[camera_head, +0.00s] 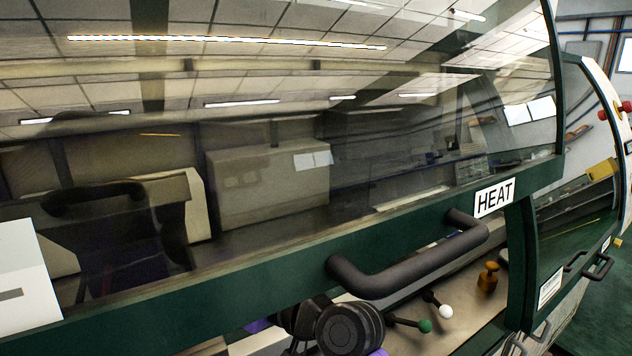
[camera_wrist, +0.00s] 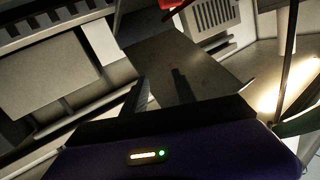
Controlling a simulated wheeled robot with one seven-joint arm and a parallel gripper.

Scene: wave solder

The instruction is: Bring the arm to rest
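My gripper (camera_wrist: 158,88) shows in the wrist view, with two dark fingers standing apart above its purple body. It looks open, and I see nothing held between the fingers. A flat grey-brown panel (camera_wrist: 205,68) lies behind them; its distance is unclear. In the head view, dark round joints and purple parts of my arm show at the bottom, below the hood's handle (camera_head: 410,268). My gripper cannot be made out in that view.
A green-framed glass hood (camera_head: 130,308) with a HEAT label (camera_head: 494,198) fills the head view and carries reflections. Below it are a green knob (camera_head: 426,326), a white knob (camera_head: 446,312) and an orange fitting (camera_head: 487,279). Open green floor (camera_head: 600,300) shows at right.

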